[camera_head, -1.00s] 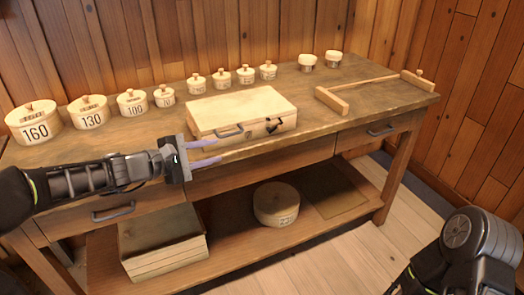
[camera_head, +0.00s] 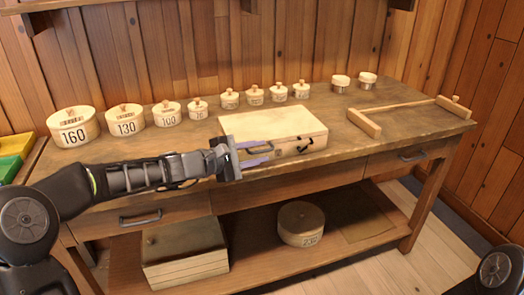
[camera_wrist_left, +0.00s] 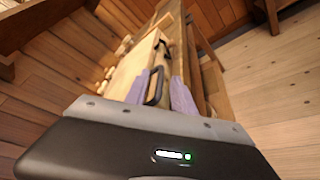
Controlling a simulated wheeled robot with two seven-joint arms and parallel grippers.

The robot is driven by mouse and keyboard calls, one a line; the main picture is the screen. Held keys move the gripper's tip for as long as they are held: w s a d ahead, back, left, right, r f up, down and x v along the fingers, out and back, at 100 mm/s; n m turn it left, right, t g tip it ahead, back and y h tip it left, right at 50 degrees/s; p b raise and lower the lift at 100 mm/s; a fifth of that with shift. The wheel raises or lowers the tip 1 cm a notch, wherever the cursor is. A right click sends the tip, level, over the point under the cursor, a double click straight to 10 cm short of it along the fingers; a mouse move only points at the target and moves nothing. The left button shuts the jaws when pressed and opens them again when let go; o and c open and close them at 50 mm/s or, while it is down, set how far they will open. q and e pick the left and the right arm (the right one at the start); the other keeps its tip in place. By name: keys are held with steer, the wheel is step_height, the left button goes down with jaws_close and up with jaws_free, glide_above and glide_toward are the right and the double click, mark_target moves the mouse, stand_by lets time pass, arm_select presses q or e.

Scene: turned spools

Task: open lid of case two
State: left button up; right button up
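A pale wooden case (camera_head: 275,124) lies closed on the workbench, with a dark handle and a dark latch (camera_head: 305,145) on its front side. My left gripper (camera_head: 258,154) is at the left part of the case's front, its two lilac fingers apart. In the left wrist view, the case (camera_wrist_left: 130,68) lies ahead and its dark handle (camera_wrist_left: 153,86) shows between the open fingers (camera_wrist_left: 168,93). I cannot tell whether the fingers touch the handle. My right gripper is out of view; only part of my right arm shows at the lower right.
Several numbered round boxes (camera_head: 127,121) stand along the back of the bench (camera_head: 420,125). A wooden bar tool (camera_head: 405,105) lies on the right. The lower shelf holds a square wooden box (camera_head: 185,255) and a round box (camera_head: 301,224). Green and yellow bins (camera_head: 14,150) show at left.

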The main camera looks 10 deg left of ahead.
arm_select(q)
steer(key=shift+x, duration=0.85)
steer(key=shift+c, duration=0.5)
jaws_close()
steer(key=shift+s+f, duration=0.1)
